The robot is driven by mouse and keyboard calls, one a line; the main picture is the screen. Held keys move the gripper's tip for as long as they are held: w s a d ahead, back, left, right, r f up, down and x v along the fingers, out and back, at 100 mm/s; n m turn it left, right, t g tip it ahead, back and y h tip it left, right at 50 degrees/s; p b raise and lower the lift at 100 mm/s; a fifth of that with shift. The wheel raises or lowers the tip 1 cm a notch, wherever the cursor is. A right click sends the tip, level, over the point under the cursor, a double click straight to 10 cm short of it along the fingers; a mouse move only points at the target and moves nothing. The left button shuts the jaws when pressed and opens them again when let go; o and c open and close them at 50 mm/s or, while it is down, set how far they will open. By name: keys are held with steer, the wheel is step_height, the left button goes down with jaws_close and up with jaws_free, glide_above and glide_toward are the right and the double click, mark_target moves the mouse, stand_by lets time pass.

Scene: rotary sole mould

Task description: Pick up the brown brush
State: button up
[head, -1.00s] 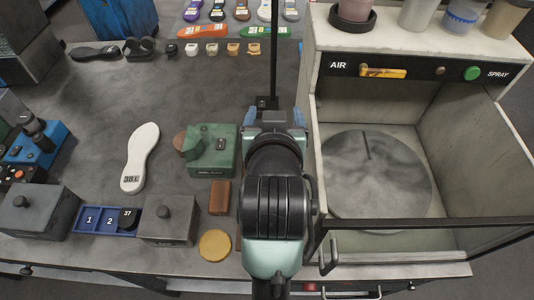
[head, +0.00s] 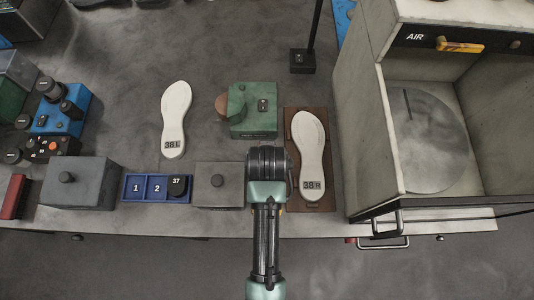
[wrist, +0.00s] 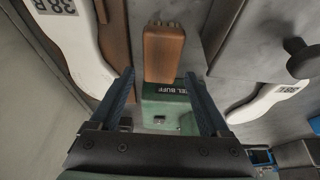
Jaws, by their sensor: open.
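The brown brush (wrist: 163,50) shows in the wrist view as a small brown block with rounded edges, beyond my fingertips and roughly centred between them. My gripper (wrist: 160,78) is open, its two blue fingers spread with nothing between them. In the head view my arm covers the brush and the gripper. A gap between the fingers and the brush seems to remain, but its depth is hard to judge.
A green heel buffer (head: 253,112) stands behind the brush. A brown board (head: 323,118) bearing a white 38 R sole (head: 310,150) lies right of my arm. A grey lidded box (head: 219,188) stands to the left. The open-fronted spray booth (head: 365,130) is further right.

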steer(key=shift+s+p+x, duration=0.1)
steer(key=shift+p+x, duration=0.1)
steer(key=shift+x, duration=1.05)
steer(key=shift+s+p+x, duration=0.15)
steer(key=shift+x, duration=1.1)
steer(key=shift+a+f, duration=0.1)
steer(key=shift+f, duration=0.25)
steer(key=c, duration=1.2)
